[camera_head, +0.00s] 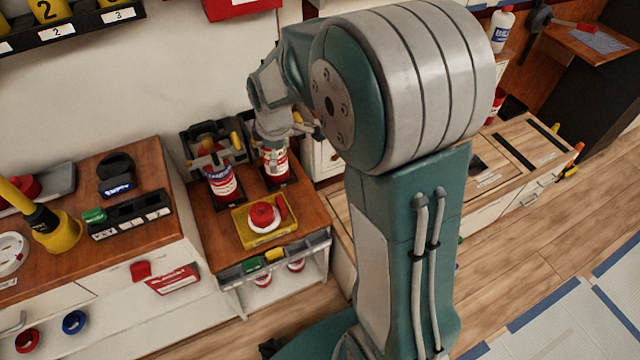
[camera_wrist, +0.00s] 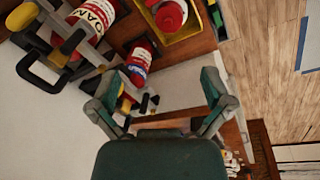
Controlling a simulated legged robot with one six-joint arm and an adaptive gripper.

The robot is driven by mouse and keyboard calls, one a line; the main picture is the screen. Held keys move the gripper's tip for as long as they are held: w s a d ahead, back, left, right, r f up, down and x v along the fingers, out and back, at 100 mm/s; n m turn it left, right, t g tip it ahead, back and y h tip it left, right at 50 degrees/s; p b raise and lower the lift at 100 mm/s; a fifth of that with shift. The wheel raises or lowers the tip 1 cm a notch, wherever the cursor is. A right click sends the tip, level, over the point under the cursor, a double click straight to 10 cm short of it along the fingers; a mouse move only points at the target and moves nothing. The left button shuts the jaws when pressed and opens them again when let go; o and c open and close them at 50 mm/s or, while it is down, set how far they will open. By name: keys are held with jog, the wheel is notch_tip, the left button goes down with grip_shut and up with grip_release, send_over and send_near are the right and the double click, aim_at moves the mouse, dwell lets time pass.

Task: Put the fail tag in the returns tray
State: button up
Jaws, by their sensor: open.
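I cannot tell any piece for certain as the fail tag, and no readable label marks the returns tray. A yellow tray (camera_head: 241,232) on the low wooden cabinet holds a red round piece with a white base (camera_head: 263,215) and a small red piece (camera_head: 281,206). The yellow tray also shows at the top of the wrist view (camera_wrist: 199,37). My gripper (camera_wrist: 160,105) is open, its two fingers spread, with nothing seen between their tips. In the head view it hangs above the right red canister (camera_head: 275,165), partly hidden by my arm.
A second red canister (camera_head: 221,184) stands left of it, before a dark carrier with handles (camera_head: 207,140). A grey rack with green and yellow pieces (camera_head: 262,262) runs along the cabinet's front edge. A black labelled rack (camera_head: 130,217) sits on the left counter.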

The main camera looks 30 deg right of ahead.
jog(key=s+r+m+t, duration=0.2)
jog(key=s+r+m, duration=0.4)
jog(key=s, duration=0.5)
jog(key=s+r+m+t, duration=0.1)
jog(key=s+r+m, duration=0.5)
jog(key=s, duration=0.5)
notch_tip(320, 180, up, 2)
jog(key=shift+s+r+t, duration=0.1)
jog(key=shift+s+t, duration=0.05)
jog(key=shift+t, duration=0.25)
